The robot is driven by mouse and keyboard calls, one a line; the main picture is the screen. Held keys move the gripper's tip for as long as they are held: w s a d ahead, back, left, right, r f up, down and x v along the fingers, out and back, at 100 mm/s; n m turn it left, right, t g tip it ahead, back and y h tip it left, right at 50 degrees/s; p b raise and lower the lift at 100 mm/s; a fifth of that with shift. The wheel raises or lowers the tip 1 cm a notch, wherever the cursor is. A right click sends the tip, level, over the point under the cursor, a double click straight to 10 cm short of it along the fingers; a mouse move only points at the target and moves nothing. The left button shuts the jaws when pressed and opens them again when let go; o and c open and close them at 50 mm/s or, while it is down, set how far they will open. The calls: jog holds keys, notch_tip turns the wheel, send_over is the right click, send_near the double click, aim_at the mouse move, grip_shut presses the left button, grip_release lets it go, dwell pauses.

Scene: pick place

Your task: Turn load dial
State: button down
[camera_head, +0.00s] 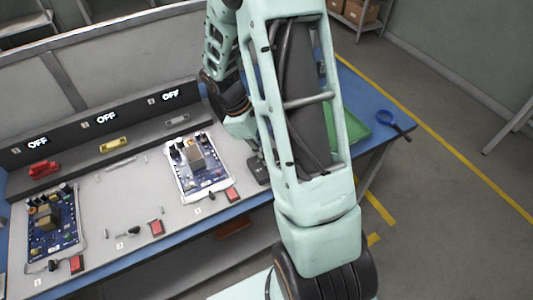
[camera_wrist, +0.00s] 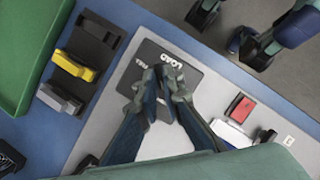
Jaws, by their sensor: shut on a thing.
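The black load dial plate, with white LOAD lettering (camera_wrist: 181,62), lies on the light bench top in the wrist view. My gripper (camera_wrist: 162,80) is over the plate, its fingertips close together and shut on the dial. The dial itself is mostly hidden between the fingers, so its angle cannot be read. In the head view, part of a dark plate (camera_head: 257,168) shows at the left edge of my arm; my arm hides my gripper there.
Circuit boards (camera_head: 199,165) (camera_head: 52,226) lie on the bench, with red buttons (camera_head: 232,194) along its front. Several OFF displays (camera_head: 171,96) line the back panel. A green tray (camera_wrist: 28,48), a yellow part (camera_wrist: 73,66) and a grey part (camera_wrist: 58,98) are left of the plate in the wrist view.

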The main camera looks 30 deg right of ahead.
jog(key=n, duration=0.2)
jog(key=n+t, duration=0.1)
jog(key=n, duration=0.1)
jog(key=shift+s+a+n+t+h, duration=0.15)
jog(key=shift+n+t+h, duration=0.15)
jog(key=shift+h, duration=0.1)
jog(key=shift+s+n+t, duration=0.1)
jog(key=shift+n+t, duration=0.6)
jog(key=shift+n, duration=1.3)
jog(key=c, duration=2.1)
grip_release()
jog(key=v, duration=1.2)
jog(key=shift+s+a, duration=0.15)
jog(key=shift+s, duration=0.05)
